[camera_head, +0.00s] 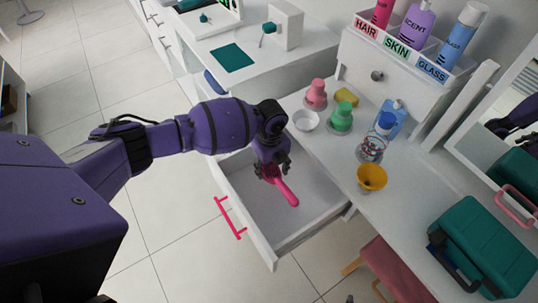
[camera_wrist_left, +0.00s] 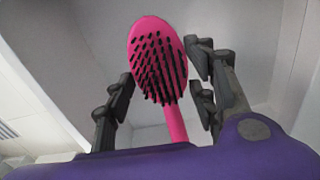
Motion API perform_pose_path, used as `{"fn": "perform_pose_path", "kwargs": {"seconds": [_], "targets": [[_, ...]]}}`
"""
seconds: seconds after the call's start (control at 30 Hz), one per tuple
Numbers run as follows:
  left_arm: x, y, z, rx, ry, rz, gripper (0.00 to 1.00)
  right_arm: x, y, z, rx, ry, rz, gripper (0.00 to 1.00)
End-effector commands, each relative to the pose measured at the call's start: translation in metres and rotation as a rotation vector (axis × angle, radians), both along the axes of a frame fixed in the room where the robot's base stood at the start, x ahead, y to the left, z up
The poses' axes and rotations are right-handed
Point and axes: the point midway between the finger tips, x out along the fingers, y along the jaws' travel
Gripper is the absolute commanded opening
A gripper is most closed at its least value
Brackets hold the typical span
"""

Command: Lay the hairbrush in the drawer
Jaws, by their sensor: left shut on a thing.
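The pink hairbrush (camera_head: 287,191) is over the open white drawer (camera_head: 309,226), inside its outline in the head view. I cannot tell whether it touches the drawer floor. My left gripper (camera_head: 272,170) is shut on the hairbrush, reaching down into the drawer opening. In the left wrist view the brush head (camera_wrist_left: 158,60) shows its black bristles, with the handle running down between the dark fingers (camera_wrist_left: 165,95). The rest of the handle is hidden behind my purple wrist.
A teal case (camera_head: 485,245) is at the lower right. The drawer floor around the brush looks clear.

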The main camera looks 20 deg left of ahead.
Motion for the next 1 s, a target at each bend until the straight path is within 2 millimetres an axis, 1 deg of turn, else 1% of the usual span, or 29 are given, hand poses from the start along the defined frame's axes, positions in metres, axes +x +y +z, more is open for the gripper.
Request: {"fn": "perform_pose_path", "kwargs": {"seconds": [0.03, 0.2, 0.4, 0.57, 0.8, 1.0], "targets": [[-0.001, 0.000, -0.010, 0.000, 0.005, 0.000, 0.24, -0.002, -0.001, -0.004, -0.002, 0.004, -0.002, 0.56], [-0.002, 0.000, -0.027, 0.000, 0.005, 0.001, 0.24, -0.002, -0.005, -0.012, -0.007, 0.001, -0.012, 0.56], [-0.002, 0.000, -0.047, 0.000, 0.006, 0.001, 0.24, -0.005, -0.002, -0.023, -0.003, 0.009, -0.017, 0.56], [-0.001, 0.000, -0.063, 0.000, 0.004, 0.001, 0.24, -0.007, -0.002, -0.031, -0.004, 0.016, -0.013, 0.56], [-0.001, 0.000, -0.087, 0.000, 0.004, 0.001, 0.24, -0.011, -0.001, -0.049, -0.009, 0.035, -0.001, 0.56], [-0.001, 0.000, -0.099, 0.001, 0.002, 0.001, 0.24, -0.017, -0.002, -0.060, -0.013, 0.052, 0.001, 0.56]]}}
